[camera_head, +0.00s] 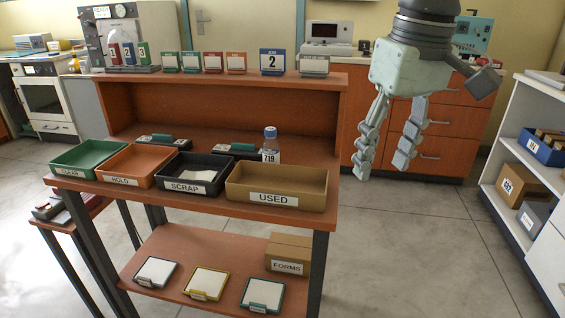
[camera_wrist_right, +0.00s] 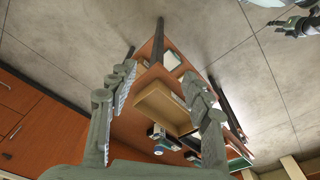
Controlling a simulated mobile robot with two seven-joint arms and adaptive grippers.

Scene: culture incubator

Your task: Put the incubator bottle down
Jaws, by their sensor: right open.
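The incubator bottle (camera_head: 270,146), clear with a blue cap and a white label reading 719, stands upright on the orange-brown desk (camera_head: 225,215), just behind the cardboard-coloured USED tray (camera_head: 233,185). My right gripper (camera_head: 384,165) is open and empty in the air to the right of the desk, apart from the bottle, fingers pointing down. In the right wrist view its two fingers (camera_wrist_right: 160,95) are spread wide, with the USED tray (camera_wrist_right: 158,108) seen beyond them. My left gripper is not in the head view.
The CLEAR (camera_head: 60,168), HOLD (camera_head: 110,178) and SCRAP (camera_head: 162,186) trays line the desk front. A raised shelf (camera_head: 225,78) with several numbered cards stands behind the bottle. A white shelving unit (camera_head: 508,205) is at the right; the floor between is clear.

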